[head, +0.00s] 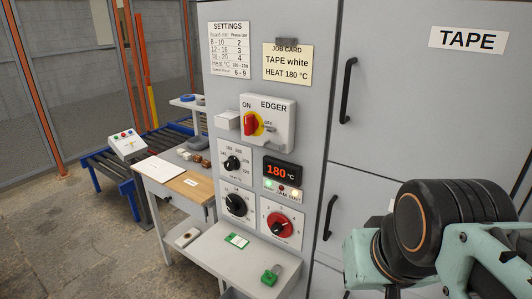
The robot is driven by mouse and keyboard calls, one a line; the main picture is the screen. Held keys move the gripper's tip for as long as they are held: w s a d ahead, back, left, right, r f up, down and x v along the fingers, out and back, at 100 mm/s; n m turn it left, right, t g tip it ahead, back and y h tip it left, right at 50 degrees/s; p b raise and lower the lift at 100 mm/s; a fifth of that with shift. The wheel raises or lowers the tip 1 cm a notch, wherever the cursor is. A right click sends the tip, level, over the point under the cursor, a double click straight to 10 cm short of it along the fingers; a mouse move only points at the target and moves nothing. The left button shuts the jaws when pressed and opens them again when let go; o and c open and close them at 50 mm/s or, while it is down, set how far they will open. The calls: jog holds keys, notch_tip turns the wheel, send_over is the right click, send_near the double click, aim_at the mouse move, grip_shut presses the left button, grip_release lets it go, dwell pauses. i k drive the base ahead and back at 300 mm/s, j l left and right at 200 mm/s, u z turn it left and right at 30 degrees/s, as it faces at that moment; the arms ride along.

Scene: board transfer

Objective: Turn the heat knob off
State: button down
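The heat knob (232,163) is a black dial on a white plate on the grey machine front, under the EDGER switch. Its small lettering is hard to read; it seems to say heat in °C. Its pointer setting is too small to tell. To its right, a black display (282,171) shows 180 °C in red, with small lamps below, one lit green. My arm shows at the lower right, apart from the panel. My gripper's fingers are not in view.
A red-and-yellow EDGER switch (251,124), another black dial (236,205) and a red dial (279,226) surround it. A shelf (228,260) with a green padlock (271,275) juts out below. Cabinet doors with black handles (348,91) stand right. A roller conveyor (110,163) is left.

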aim_at(232, 164)
jog(key=u, duration=0.6)
jog(key=i+j, duration=0.8)
jog(key=k+j+u, duration=0.15)
jog(key=k, duration=0.15)
jog(key=i+z, duration=0.1)
jog(key=i, duration=0.25)
